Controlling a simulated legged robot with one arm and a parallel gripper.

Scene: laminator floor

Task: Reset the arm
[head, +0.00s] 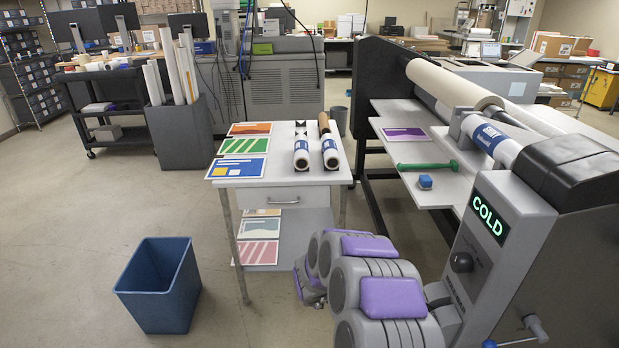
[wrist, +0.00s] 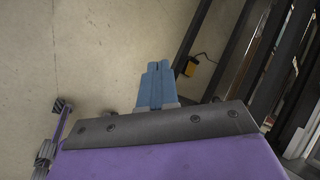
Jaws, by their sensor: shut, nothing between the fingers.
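My grey and purple arm (head: 392,298) shows in the lower middle of the head view, between the small white table and the laminator's control end. My gripper is hidden in the head view. In the wrist view my gripper (wrist: 155,72) has its two blue fingers together, with nothing between them. Bare floor (wrist: 100,50) shows beyond the fingertips.
The laminator (head: 520,215) with its COLD display stands close on the right. The white table (head: 275,185) holds prints and rolls. A blue bin (head: 160,285) stands at left, with open floor around it. Dark frame legs (wrist: 240,50) lie right of the fingers.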

